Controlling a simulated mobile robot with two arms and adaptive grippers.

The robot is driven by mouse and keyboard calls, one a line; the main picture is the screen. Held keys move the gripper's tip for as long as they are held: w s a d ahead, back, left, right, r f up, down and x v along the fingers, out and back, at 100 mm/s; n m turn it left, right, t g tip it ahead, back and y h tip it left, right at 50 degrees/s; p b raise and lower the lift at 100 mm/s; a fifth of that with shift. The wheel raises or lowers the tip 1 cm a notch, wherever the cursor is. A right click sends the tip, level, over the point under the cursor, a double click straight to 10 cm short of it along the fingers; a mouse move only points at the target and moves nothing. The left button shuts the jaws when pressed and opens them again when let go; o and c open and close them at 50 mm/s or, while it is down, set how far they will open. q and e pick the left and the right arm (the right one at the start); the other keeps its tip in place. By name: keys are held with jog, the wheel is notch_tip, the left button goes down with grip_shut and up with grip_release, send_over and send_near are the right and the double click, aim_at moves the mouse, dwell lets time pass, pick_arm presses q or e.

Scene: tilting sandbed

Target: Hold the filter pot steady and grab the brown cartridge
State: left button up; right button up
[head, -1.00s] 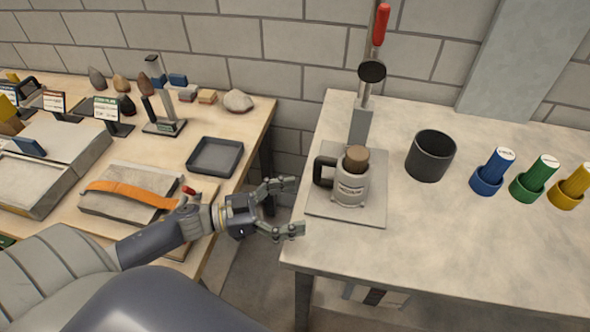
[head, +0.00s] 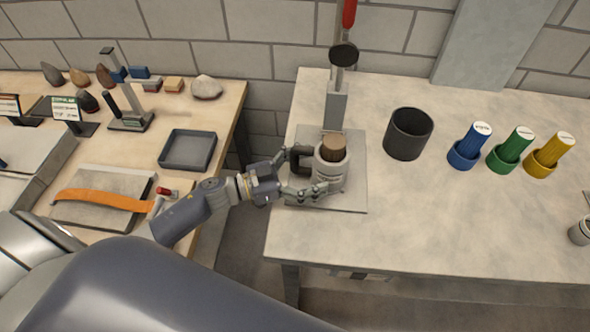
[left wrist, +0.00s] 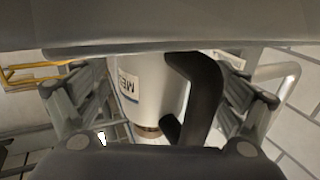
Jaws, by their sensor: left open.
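The filter pot (head: 331,172) is a pale, labelled pot with a black handle on its left side. It stands upright on a grey plate (head: 353,196) on the right-hand table. The brown cartridge (head: 335,146) sits in the pot's top and sticks up above its rim. My left gripper (head: 305,175) is open at the pot's left, its fingers on either side of the handle and reaching the pot. In the left wrist view the pot (left wrist: 145,85) and handle lie between the fingers, with the brown cartridge (left wrist: 149,131) partly visible. I cannot tell whether a finger touches. My right gripper is out of view.
A clamp post with a red handle (head: 349,12) rises behind the pot. A dark open cup (head: 408,134) stands to its right, then blue (head: 469,147), green (head: 510,150) and yellow (head: 549,155) cartridges in holders. A gap separates the left table.

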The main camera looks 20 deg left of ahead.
pick_arm(q)
jog(key=shift+w+d, duration=0.25)
jog(key=shift+d, duration=0.25)
jog(key=shift+a, duration=0.1)
jog(key=c, duration=1.5)
